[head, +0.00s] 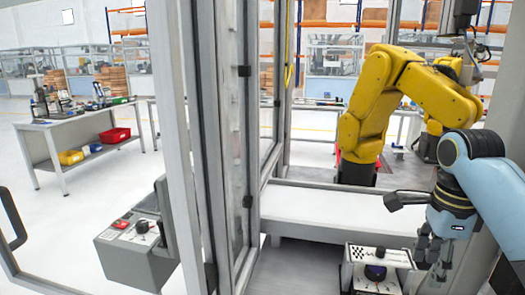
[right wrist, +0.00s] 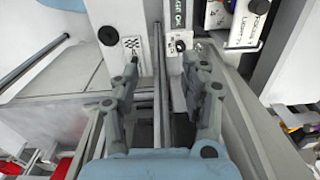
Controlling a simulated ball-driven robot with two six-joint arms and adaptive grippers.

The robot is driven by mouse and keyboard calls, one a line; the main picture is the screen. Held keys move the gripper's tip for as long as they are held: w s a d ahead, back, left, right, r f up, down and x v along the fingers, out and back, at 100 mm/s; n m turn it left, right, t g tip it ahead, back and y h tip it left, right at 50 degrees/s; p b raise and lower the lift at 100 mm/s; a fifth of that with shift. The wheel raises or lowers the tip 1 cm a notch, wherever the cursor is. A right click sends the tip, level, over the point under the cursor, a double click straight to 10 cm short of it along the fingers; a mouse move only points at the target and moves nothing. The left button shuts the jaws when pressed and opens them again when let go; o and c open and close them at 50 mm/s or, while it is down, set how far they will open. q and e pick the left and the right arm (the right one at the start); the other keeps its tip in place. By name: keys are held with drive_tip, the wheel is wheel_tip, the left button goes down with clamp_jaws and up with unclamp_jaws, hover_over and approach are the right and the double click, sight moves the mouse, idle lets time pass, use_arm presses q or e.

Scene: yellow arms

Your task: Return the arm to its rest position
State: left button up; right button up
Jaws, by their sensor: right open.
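My right arm (head: 490,185), light blue with dark joints, comes in from the right edge in the head view. My right gripper (head: 434,262) hangs downward at its end, beside the small control box (head: 376,255) with a dark knob. In the right wrist view both fingers of the right gripper (right wrist: 166,72) stand apart with nothing between them. Beyond them are a white panel (right wrist: 105,15) with labels and a dark knob. My left arm and left gripper are not in view.
A yellow industrial arm (head: 375,110) stands behind a white bench (head: 330,212). A framed glass door (head: 235,130) stands left of the bench, with a grey control panel (head: 135,252) beside it. A workbench (head: 75,130) with red and yellow bins is farther left. Open floor lies between.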

drive_tip(key=s+a+f+n+t, duration=0.15)
drive_tip(key=s+f+n, duration=0.35)
drive_tip(key=s+n, duration=0.65)
drive_tip(key=s+a+r+n+t, duration=0.2)
drive_tip(key=s+r+n, duration=0.1)
drive_tip(key=s+n, duration=0.8)
drive_tip(key=s+d+f+g+b, duration=0.15)
drive_tip(key=f+b, duration=0.45)
drive_tip(key=f, duration=1.4)
drive_tip(key=s+d+f+b, duration=0.15)
drive_tip(key=f+b, duration=0.55)
drive_tip(key=f, duration=1.2)
use_arm(q)
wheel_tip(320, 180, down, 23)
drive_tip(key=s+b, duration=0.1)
drive_tip(key=b, duration=0.9)
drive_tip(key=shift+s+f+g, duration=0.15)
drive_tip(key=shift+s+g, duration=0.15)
use_arm(e)
drive_tip(key=s+f, duration=0.9)
drive_tip(key=f, duration=0.4)
drive_tip(key=s+f+g, duration=0.1)
drive_tip(key=s+f, duration=0.9)
drive_tip(key=f, duration=0.3)
drive_tip(key=shift+s+d+f+m+h, duration=0.2)
drive_tip(key=shift+d+m+h, duration=0.1)
drive_tip(key=shift+d+m, duration=0.15)
drive_tip(key=shift+g, duration=0.3)
